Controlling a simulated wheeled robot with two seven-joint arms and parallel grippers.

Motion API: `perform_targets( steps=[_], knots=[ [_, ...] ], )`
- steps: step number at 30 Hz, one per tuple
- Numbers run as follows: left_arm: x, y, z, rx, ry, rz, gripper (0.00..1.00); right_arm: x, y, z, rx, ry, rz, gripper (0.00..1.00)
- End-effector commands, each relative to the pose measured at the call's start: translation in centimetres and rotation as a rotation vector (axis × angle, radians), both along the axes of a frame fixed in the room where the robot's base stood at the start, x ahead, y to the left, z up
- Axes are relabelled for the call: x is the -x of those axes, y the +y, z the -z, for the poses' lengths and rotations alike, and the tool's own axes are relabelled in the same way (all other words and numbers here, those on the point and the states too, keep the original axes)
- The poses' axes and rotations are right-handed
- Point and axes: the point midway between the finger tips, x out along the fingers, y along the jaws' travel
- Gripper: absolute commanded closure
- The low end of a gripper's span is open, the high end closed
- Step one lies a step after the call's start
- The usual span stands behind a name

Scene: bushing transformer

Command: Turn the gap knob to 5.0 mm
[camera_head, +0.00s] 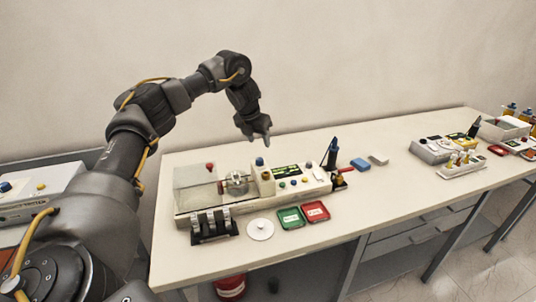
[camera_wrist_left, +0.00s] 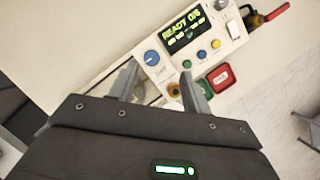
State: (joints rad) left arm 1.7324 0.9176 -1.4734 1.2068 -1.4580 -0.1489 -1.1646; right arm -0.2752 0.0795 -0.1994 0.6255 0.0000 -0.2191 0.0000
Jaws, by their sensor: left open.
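The tester (camera_head: 262,186) is a long pale unit on the bench with a clear-walled chamber at its left end. A round blue knob (camera_wrist_left: 152,58) with small marks around it sits on its panel, left of the lit display (camera_wrist_left: 181,36); its setting is too small to read. A blue-topped part also shows in the head view (camera_head: 260,161). My left gripper (camera_head: 260,136) is open and empty, pointing down above the back of the tester. In the left wrist view its fingers (camera_wrist_left: 160,70) are spread, with the blue knob just beyond their tips, apart from them. My right gripper is out of view.
A black rack (camera_head: 213,232), a white disc (camera_head: 261,229), a green tray (camera_head: 291,217) and a red tray (camera_head: 315,211) lie before the tester. Another instrument (camera_head: 437,149) stands further right. Bench space between is clear.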

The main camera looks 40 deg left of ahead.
Motion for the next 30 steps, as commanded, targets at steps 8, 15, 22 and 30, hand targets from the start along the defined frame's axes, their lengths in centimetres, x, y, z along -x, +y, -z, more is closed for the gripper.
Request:
perform_targets(
  steps=[8, 15, 22, 30],
  knots=[
    [0.2, 1.3, 2.4, -0.001, 0.001, -0.019, 0.52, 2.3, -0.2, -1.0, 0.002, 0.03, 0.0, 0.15],
    [-2.2, 1.2, 6.9, -0.001, 0.005, -0.015, 0.52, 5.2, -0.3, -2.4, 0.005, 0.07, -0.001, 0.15],
    [-3.2, 1.4, 9.5, 0.0, 0.002, -0.015, 0.52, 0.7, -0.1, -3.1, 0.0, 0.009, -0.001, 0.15],
    [-3.5, 1.3, 10.2, -0.001, -0.001, -0.012, 0.52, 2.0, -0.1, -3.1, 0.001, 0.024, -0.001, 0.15]
  ],
)
